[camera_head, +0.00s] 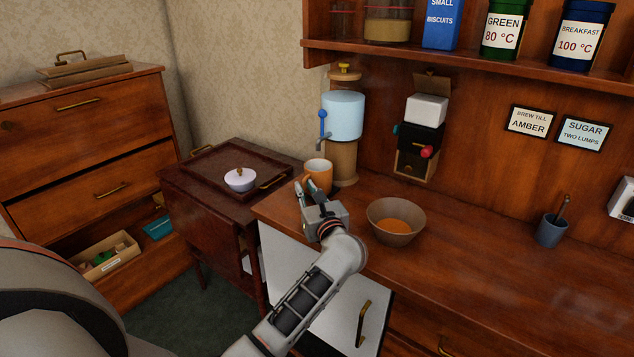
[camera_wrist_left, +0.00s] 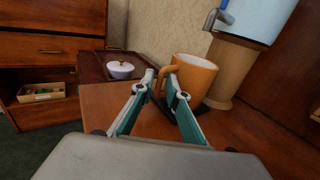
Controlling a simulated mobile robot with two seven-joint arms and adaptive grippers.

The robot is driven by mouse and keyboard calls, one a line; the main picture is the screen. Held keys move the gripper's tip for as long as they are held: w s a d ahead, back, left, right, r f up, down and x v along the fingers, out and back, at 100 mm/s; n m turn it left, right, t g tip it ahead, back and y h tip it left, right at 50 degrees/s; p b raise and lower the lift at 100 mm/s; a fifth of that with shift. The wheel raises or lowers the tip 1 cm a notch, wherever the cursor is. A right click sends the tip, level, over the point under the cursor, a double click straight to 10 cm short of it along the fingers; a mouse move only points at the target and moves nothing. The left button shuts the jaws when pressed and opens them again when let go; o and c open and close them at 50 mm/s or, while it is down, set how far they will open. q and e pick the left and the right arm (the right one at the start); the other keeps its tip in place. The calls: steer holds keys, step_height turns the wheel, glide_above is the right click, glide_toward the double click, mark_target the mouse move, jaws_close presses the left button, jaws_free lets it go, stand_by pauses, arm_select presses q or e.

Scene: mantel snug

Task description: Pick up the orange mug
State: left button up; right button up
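The orange mug (camera_head: 319,174) stands upright on the counter at its left end, below the blue-tanked dispenser. In the left wrist view the mug (camera_wrist_left: 195,80) stands on a dark pad, its handle turned toward my gripper. My left gripper (camera_head: 304,187) is at the mug's near left side. In the wrist view its fingertips (camera_wrist_left: 161,76) are partly apart, with the handle between or just beyond them. I cannot see clear contact, and the mug rests on its pad. My right gripper is in neither view.
The dispenser (camera_head: 343,118) with its tap stands right behind the mug. A brown bowl (camera_head: 396,222) with orange contents is right of my left gripper. A tray (camera_head: 208,165) with a white lidded bowl (camera_head: 240,179) is left. The counter right of the brown bowl is mostly clear.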

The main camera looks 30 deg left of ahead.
arm_select(q)
steer(key=shift+w+a, duration=0.1)
jaws_close()
steer(key=shift+r, duration=0.1)
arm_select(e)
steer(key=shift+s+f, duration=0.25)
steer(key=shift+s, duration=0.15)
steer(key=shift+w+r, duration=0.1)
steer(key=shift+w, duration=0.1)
